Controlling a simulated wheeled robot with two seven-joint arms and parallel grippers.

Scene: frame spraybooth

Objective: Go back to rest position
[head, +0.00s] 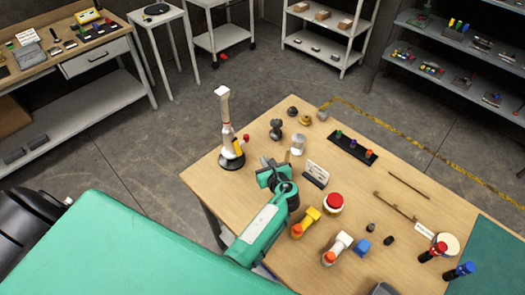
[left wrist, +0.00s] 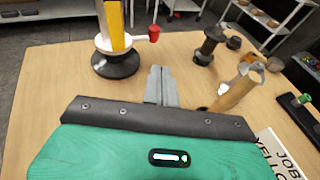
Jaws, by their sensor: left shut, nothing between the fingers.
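My left gripper (head: 268,176) is over the left part of the wooden table (head: 350,160), at the end of my green arm. In the left wrist view its fingers (left wrist: 161,84) are together, with nothing between them. A stand (head: 228,125) with a round black base and a red knob is just beyond the gripper, to the left, and looks apart from it. In the left wrist view the stand (left wrist: 115,45) shows a white ring and a yellow upright part. My right gripper is not in view.
A job card (head: 315,174) stands right of the gripper. A metallic cup (head: 298,144) and a dark part (head: 276,129) stand beyond it. A red-topped jar (head: 333,203), a yellow item (head: 305,222) and a white item (head: 338,247) stand nearer.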

